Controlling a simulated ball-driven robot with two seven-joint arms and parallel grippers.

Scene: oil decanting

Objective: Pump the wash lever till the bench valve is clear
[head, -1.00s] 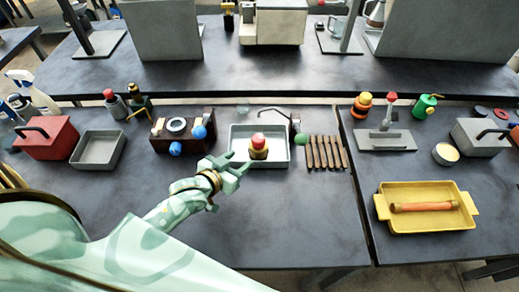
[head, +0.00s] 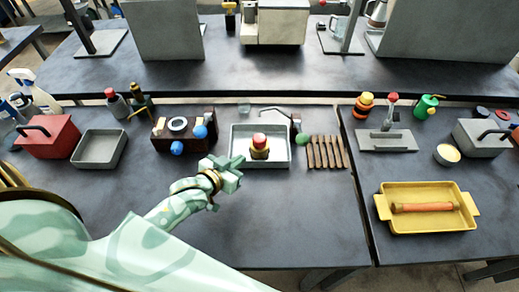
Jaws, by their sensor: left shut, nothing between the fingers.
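A brass-coloured valve (head: 259,152) with a red cap stands upright in a pale shallow basin (head: 240,164), mid-bench. A thin grey spout or lever (head: 275,110) reaches over the basin's back right corner, with a green ball (head: 301,138) by its post. I cannot tell which part is the wash lever; a red-topped upright lever (head: 390,112) also stands on a grey plate to the right. I cannot make out whether dirt or liquid is on the valve. My left gripper (head: 231,168) is shut and empty, just in front of the basin's left corner. My right gripper is out of view.
A dark block with blue knobs (head: 178,144) stands left of the basin. Wooden slats (head: 327,152) lie right of it. A grey tray (head: 99,149) and red box (head: 47,138) are far left; a yellow tray (head: 428,222) is right.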

